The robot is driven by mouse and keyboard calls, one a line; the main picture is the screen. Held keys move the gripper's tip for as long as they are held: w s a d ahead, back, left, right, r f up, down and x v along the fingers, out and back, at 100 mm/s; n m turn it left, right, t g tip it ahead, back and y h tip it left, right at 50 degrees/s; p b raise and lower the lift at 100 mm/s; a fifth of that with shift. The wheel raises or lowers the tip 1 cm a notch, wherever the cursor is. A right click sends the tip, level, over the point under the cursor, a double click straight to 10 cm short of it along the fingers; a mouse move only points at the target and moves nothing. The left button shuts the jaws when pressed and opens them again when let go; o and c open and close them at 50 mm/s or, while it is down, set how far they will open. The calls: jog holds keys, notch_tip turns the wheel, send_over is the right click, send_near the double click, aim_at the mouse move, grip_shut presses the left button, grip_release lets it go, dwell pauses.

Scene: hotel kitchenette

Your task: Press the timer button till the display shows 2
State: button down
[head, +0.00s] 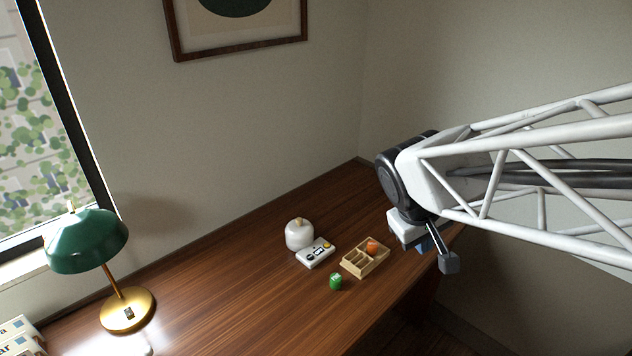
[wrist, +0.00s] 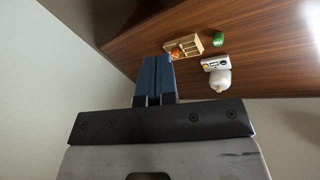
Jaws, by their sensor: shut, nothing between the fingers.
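The timer (head: 315,253) is a small white box on the wooden desk, with a dark display and a yellow button (head: 327,245) at its right end. It also shows in the wrist view (wrist: 216,63), where the display is too small to read. My gripper (head: 427,243) is to the right of the timer and above the desk, apart from it. In the wrist view its two blue fingers (wrist: 154,62) are together with nothing between them.
A white round pot (head: 299,235) stands right behind the timer. A wooden divided tray (head: 361,264) holding an orange item (head: 372,247) is to its right. A green item (head: 336,281) stands in front. A green lamp (head: 88,241) is at left.

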jog(key=w+a+f+n+h, duration=0.2)
jog(key=w+a+f+n, duration=0.15)
jog(key=w, duration=0.55)
jog(key=n+t, duration=0.5)
jog(key=n, duration=0.7)
send_over(311, 258)
notch_tip(311, 258, down, 17)
jog(key=shift+w+f+m+h, duration=0.1)
jog(key=shift+f+m+h, duration=0.15)
jog(key=shift+h, duration=0.15)
jog(key=shift+f, duration=4.35)
jog(key=shift+f, duration=0.75)
jog(key=shift+r, duration=0.8)
